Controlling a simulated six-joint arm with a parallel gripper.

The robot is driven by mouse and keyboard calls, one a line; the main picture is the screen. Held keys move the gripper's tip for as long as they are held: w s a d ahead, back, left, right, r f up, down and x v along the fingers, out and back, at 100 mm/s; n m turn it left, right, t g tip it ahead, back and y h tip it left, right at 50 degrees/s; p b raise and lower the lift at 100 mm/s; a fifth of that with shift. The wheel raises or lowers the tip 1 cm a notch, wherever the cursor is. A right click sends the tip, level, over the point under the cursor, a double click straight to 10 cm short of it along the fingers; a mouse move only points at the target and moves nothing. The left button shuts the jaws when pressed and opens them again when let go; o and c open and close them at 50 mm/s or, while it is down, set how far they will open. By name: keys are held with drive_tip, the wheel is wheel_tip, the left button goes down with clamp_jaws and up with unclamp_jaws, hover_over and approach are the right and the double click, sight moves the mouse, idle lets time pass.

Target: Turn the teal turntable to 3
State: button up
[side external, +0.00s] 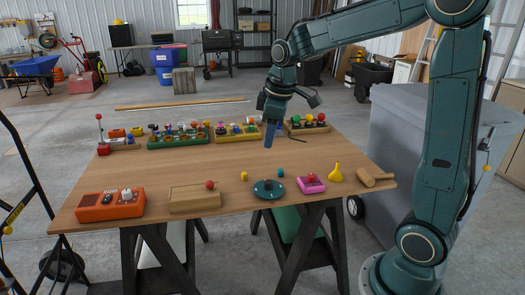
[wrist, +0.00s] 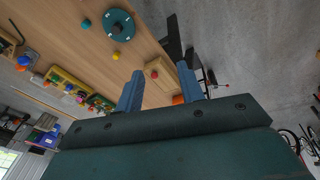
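The teal turntable (side external: 268,189) is a flat round disc with a small knob, near the front edge of the wooden table. It also shows at the top of the wrist view (wrist: 119,25). Pale marks show on it there, too small to read. My gripper (side external: 269,142) hangs above the table, behind the turntable and clear of it. In the wrist view its two blue fingers (wrist: 159,73) stand apart with nothing held. The wooden box with a red knob (wrist: 158,88) shows between them, farther off.
An orange box (side external: 110,208) is at left. Trays line the back.

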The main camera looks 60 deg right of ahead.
drive_tip(key=w+d+f+n+g, duration=0.1)
drive_tip(key=w+d+f+n, duration=0.1)
drive_tip(key=w+d+f, duration=0.6)
drive_tip(key=n+g, duration=0.2)
hover_over(269, 182)
drive_tip(key=shift+y, duration=0.3)
wheel_tip(269, 182, down, 10)
drive_tip(key=shift+w+a+f, duration=0.1)
drive_tip(key=shift+a+f, duration=0.05)
drive_tip(key=shift+f, duration=0.1)
drive_tip(key=shift+d+f, duration=0.2)
drive_tip(key=shift+f, duration=0.2)
drive_tip(key=shift+f, duration=0.1)
drive_tip(key=shift+f, duration=3.35)
